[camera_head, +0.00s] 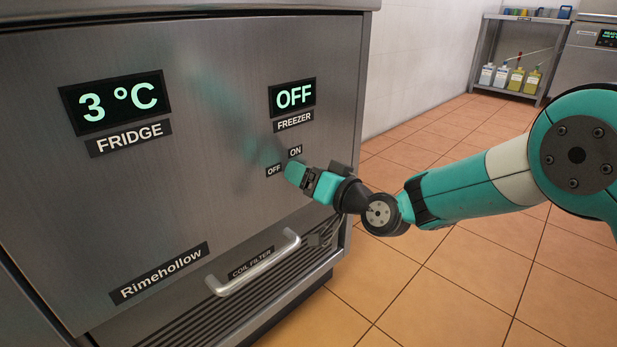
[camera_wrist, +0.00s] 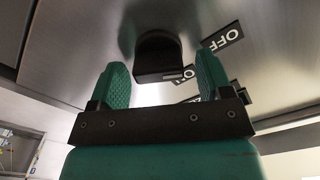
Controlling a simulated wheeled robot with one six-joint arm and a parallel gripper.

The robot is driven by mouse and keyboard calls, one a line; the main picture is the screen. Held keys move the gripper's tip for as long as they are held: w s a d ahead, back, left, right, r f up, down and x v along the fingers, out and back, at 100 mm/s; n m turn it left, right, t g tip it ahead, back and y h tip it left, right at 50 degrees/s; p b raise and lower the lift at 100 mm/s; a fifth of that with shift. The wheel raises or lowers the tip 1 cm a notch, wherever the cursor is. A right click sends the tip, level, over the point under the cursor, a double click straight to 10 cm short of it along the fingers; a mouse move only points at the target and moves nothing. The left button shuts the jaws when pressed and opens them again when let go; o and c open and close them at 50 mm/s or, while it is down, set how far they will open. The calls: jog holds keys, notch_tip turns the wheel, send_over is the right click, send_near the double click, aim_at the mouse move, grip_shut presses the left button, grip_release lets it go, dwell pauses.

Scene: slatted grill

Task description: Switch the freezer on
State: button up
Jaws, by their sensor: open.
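The freezer display (camera_head: 294,95) on the steel front reads OFF, above a FREEZER label (camera_head: 293,121). Below it are a small ON label (camera_head: 295,151) and an OFF label (camera_head: 274,170). My gripper (camera_head: 292,172) is at the panel beside these labels and hides the switch in the head view. In the wrist view a dark rounded switch knob (camera_wrist: 158,57) stands out from the panel, between and just beyond the two green fingertips of my open gripper (camera_wrist: 161,85). The OFF label (camera_wrist: 223,38) lies to its right. I cannot tell whether the fingers touch the knob.
The fridge display (camera_head: 115,102) reads 3 °C at the left. Below my gripper, a bar handle (camera_head: 254,263) juts out by the coil filter label and slatted vent. A shelf with bottles (camera_head: 515,76) stands far back. The tiled floor (camera_head: 430,290) at the right is clear.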

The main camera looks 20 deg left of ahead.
jog(key=shift+w+a, duration=0.1)
jog(key=c, duration=0.9)
